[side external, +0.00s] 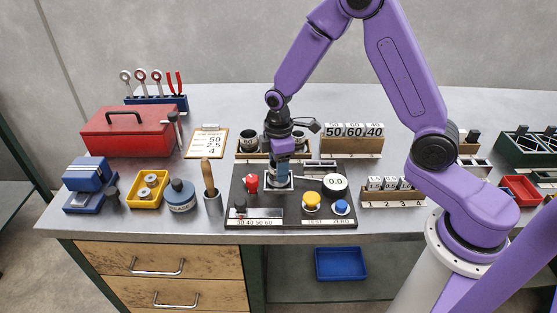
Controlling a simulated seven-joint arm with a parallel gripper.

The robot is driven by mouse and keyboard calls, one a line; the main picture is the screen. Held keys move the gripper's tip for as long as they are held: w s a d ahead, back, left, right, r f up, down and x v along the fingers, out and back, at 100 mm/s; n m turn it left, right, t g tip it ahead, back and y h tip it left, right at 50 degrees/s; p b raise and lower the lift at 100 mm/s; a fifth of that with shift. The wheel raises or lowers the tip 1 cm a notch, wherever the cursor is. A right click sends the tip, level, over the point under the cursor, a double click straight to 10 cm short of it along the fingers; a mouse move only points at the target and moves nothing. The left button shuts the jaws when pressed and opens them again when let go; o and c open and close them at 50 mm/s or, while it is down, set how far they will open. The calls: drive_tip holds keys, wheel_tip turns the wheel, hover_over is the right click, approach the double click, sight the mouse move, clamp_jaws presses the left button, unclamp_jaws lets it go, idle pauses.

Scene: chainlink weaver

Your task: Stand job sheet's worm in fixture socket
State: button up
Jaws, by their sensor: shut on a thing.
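The job sheet (206,142) lies on a clipboard at the back left and reads 50, 2.5, 4. The black fixture (304,221) sits at the middle front of the bench. Its socket (270,187) has a light square rim. My gripper (281,176) points down over the socket, at or just above it. It is shut on a small part, most likely the worm, which the fingers and the small scale hide almost wholly. I cannot tell whether the part is inside the socket or touches it.
The fixture carries a red knob (251,182), a round dial (335,184), a yellow button (311,201) and a blue button (341,207). Behind stand a rack marked 50, 60, 40 (352,146) and a wooden rack with dark cups (247,144). A numbered block rack (392,199) stands right.

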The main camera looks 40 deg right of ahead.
idle(0.3)
drive_tip(key=o, duration=1.4)
drive_tip(key=shift+o, duration=0.2)
drive_tip(key=shift+f, duration=0.1)
wheel_tip(320, 180, up, 18)
drive_tip(key=shift+f, duration=0.25)
drive_tip(key=s+d+f, duration=0.1)
drive_tip(key=s, duration=1.3)
drive_tip(key=s+f, duration=0.2)
drive_tip(key=s, duration=1.2)
drive_tip(key=shift+s+d+f, duration=0.15)
drive_tip(key=shift+d+f, duration=0.05)
drive_tip(key=shift+d, duration=0.2)
